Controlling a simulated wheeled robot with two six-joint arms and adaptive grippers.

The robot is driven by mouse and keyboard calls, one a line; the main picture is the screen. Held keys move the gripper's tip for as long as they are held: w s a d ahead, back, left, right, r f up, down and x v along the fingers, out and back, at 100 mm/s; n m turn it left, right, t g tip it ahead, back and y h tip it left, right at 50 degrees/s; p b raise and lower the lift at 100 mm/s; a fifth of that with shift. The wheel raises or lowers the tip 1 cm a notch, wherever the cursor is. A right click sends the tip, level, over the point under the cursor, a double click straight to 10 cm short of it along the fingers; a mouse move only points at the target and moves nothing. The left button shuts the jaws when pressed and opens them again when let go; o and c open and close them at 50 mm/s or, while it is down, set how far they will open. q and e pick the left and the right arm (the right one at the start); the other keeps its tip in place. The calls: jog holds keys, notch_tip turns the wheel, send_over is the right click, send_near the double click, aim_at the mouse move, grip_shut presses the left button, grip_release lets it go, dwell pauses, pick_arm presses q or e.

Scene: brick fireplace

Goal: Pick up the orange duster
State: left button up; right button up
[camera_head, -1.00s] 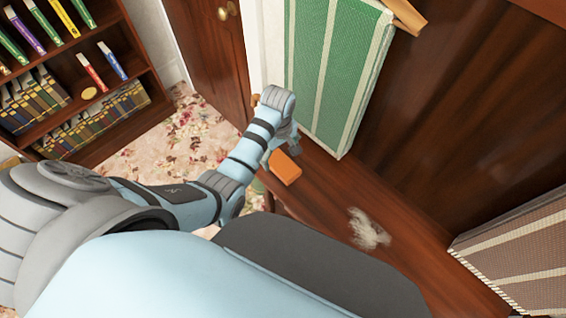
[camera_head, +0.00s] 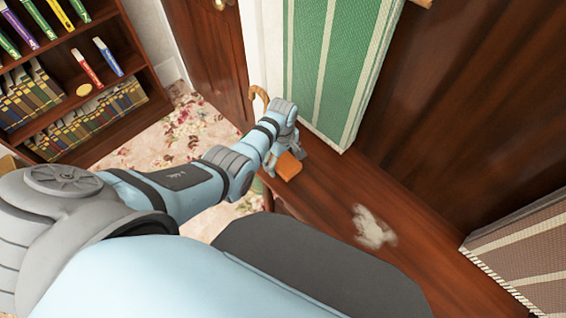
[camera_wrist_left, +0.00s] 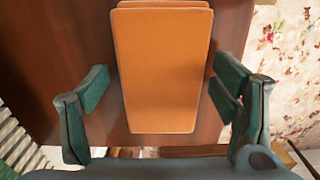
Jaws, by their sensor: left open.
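The orange duster (camera_head: 288,166) lies on the brown wooden surface (camera_head: 330,185) by its left end. In the left wrist view the duster (camera_wrist_left: 162,70) is a large orange block between the two fingers. My left gripper (camera_head: 284,158) is right at the duster in the head view. In the wrist view its fingers (camera_wrist_left: 158,100) are spread wide, one on each side, with gaps between them and the duster. I cannot tell whether the duster is touched anywhere. My right gripper is not in view.
A pale dust patch (camera_head: 373,227) lies on the wood to the right of the duster. A green striped panel (camera_head: 335,65) stands behind, and a brown striped one (camera_head: 525,250) at the right. A bookshelf (camera_head: 75,85) and floral carpet (camera_head: 180,135) are at the left.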

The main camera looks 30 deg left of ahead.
aim_at(282, 158)
pick_arm(q)
jog(key=shift+r, duration=0.1)
jog(key=shift+c, duration=0.4)
jog(key=c, duration=1.1)
notch_tip(282, 158, up, 9)
jog(key=p, duration=0.5)
jog(key=shift+c, duration=0.2)
notch_tip(282, 158, up, 11)
jog(key=p, duration=0.1)
jog(key=shift+p, duration=0.35)
